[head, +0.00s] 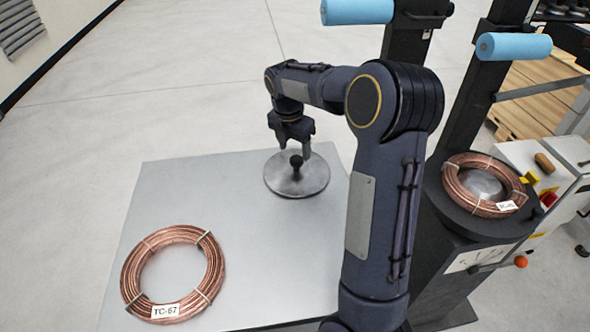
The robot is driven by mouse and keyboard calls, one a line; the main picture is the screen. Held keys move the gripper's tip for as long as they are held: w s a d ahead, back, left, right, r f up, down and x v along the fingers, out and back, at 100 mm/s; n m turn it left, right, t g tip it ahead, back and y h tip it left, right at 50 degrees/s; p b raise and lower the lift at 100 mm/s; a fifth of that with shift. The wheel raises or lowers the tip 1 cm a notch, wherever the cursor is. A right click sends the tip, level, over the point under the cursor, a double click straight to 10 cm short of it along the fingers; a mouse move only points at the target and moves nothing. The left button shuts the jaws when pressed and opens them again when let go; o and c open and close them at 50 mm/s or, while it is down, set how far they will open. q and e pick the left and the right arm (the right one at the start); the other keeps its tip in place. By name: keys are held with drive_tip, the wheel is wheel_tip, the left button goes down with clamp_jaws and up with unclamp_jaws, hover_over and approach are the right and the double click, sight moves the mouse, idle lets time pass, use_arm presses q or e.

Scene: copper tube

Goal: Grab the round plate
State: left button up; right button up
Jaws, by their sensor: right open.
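The round plate (311,182) is a grey metal disc with a black knob (296,162) standing at its middle. It lies at the back right of the grey table (245,260). My right gripper (294,147) points down over the plate, with its jaws open near the knob. One finger shows to the right of the knob; I cannot tell whether it touches the knob or the plate. My left gripper is not in view.
A copper tube coil (213,265) tagged TC-67 lies on the table's left front. Another coil (463,189) sits on a dark round stand at the right, beside posts with blue rollers (515,47). The table between the left coil and the plate is clear.

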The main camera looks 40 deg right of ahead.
sight(296, 158)
drive_tip(key=f, duration=0.5)
drive_tip(key=shift+d+f, duration=0.2)
drive_tip(key=shift+d, duration=0.15)
drive_tip(key=shift+s, duration=0.1)
drive_tip(key=c, duration=1.2)
drive_tip(key=shift+r, duration=0.1)
clamp_jaws()
